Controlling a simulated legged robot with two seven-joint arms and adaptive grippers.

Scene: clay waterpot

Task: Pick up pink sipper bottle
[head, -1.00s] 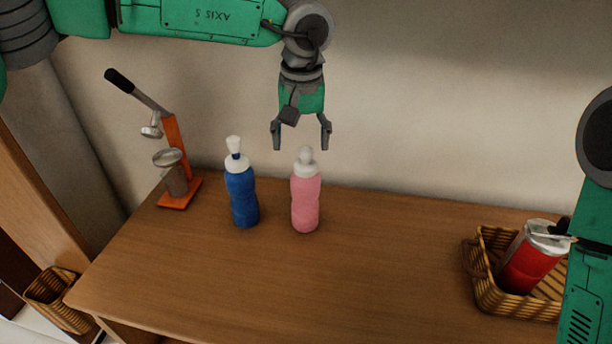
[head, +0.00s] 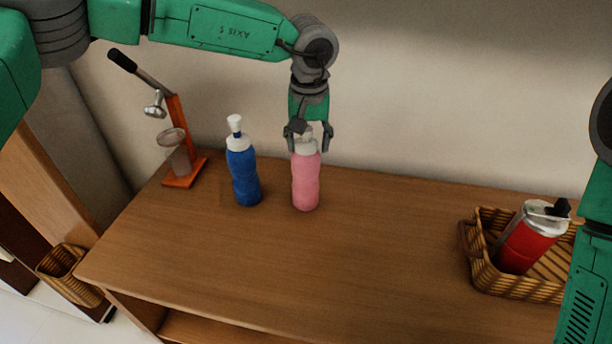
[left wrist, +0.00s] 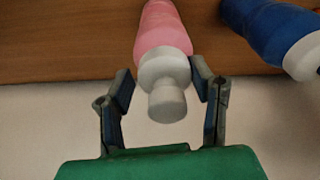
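The pink sipper bottle (head: 306,182) stands upright on the wooden table, with a white cap partly hidden by my gripper in the head view. My left gripper (head: 309,143) points down over the bottle's top, with a finger on either side of the cap. In the left wrist view the fingers (left wrist: 165,87) are apart, with the white cap of the pink bottle (left wrist: 163,30) between them and gaps visible beside it. The left gripper is open. My right gripper is not in view; only part of my right arm shows at the right edge.
A blue bottle (head: 243,177) stands just left of the pink one and also shows in the left wrist view (left wrist: 266,27). An orange press (head: 183,140) stands farther left. A basket (head: 483,272) with a red canister (head: 526,241) is at the right. The table's middle front is clear.

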